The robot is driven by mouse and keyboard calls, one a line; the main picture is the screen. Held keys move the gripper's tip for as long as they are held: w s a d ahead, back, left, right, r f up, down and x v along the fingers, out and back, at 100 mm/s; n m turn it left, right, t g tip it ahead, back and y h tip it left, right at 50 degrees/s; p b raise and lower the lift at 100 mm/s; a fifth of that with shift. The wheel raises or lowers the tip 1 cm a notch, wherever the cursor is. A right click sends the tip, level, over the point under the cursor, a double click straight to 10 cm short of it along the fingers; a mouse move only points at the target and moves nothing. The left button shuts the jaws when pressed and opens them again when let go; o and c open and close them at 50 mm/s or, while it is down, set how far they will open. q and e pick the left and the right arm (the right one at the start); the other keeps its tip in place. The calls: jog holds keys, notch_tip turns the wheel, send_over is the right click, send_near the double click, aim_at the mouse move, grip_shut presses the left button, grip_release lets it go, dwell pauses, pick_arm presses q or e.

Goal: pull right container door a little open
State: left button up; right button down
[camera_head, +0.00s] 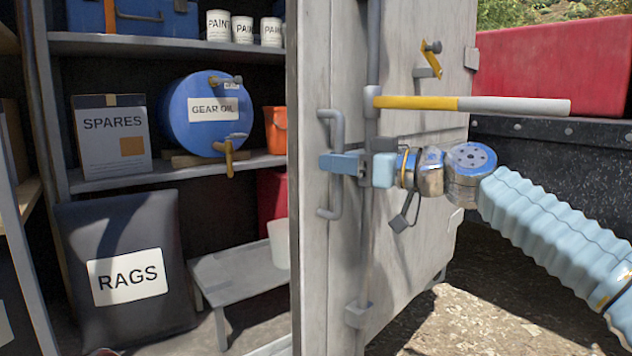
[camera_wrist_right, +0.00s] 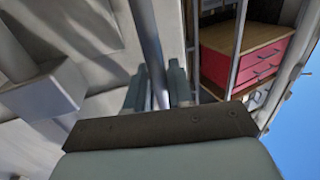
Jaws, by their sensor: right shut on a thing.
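The right container door (camera_head: 337,240) is a grey panel that stands partly open, with the container's inside showing to its left. Its grey handle (camera_head: 338,125) is an upright bar bent at both ends, near the door's inner edge. My right gripper (camera_head: 330,163) reaches in from the right and is shut on the handle at its middle. In the right wrist view the handle bar (camera_wrist_right: 148,45) runs down between the two fingers (camera_wrist_right: 157,90). My left gripper is not in view.
A locking rod (camera_head: 372,50) and a yellow-and-grey lever (camera_head: 470,104) stand out from the door near my right gripper. Inside are shelves with a blue gear oil drum (camera_head: 190,135), a spares box (camera_head: 95,155) and a rags bag (camera_head: 90,240). A red box (camera_head: 555,70) is at right.

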jog(key=s+d+g+b, duration=0.1)
jog(key=s+d+b, duration=0.3)
jog(key=d, duration=0.7)
jog(key=s+d+n+g+y+b, duration=0.1)
jog(key=s+d+b, duration=0.2)
jog(key=s+d, duration=0.6)
jog(key=d, duration=0.3)
jog(key=shift+s+d+n+b, duration=0.2)
jog(key=shift+n+b, duration=0.1)
jog(key=shift+b, duration=0.05)
jog(key=c, duration=1.2)
grip_release()
jog(key=shift+a, duration=0.1)
jog(key=p+v, duration=0.4)
jog(key=v, duration=1)
jog(key=shift+w, duration=0.2)
